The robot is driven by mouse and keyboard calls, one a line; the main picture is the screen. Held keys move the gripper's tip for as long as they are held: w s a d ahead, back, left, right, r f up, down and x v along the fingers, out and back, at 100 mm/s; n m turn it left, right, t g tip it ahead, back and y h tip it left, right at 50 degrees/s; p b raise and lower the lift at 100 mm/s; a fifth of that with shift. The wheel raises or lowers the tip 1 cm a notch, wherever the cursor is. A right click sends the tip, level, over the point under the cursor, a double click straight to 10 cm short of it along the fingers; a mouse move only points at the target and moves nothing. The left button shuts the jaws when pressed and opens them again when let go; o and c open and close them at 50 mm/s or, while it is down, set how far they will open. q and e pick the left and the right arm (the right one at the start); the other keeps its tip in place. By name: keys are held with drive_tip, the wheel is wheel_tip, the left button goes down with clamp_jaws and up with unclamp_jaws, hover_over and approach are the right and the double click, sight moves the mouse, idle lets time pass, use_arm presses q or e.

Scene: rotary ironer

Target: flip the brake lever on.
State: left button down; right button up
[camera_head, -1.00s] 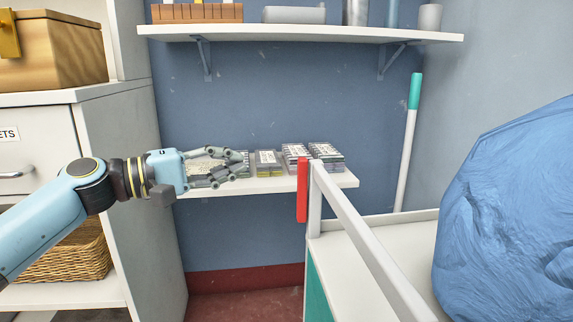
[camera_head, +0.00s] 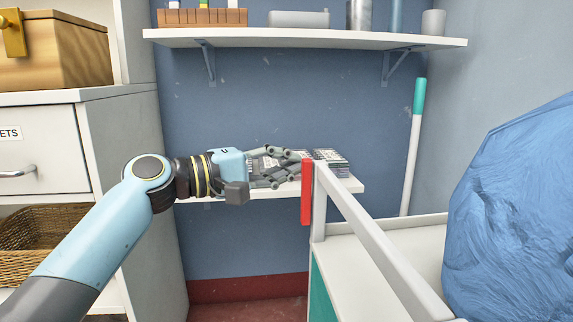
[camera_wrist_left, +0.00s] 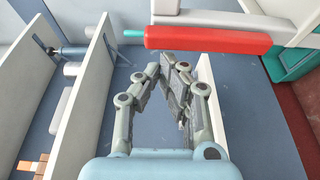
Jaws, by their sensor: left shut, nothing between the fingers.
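A small gap shows between the fingertips and the lever. My right gripper is not in view.
A white rail (camera_head: 372,235) runs from the lever toward the front right. A blue bag (camera_head: 515,205) fills the right side. A low shelf (camera_head: 350,187) with small boxes is behind my gripper. A white cabinet (camera_head: 45,150) stands at left. A teal-tipped pole (camera_head: 414,150) leans at the back.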

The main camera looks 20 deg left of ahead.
sight(318, 170)
use_arm(q)
drive_tip(key=shift+s, duration=0.1)
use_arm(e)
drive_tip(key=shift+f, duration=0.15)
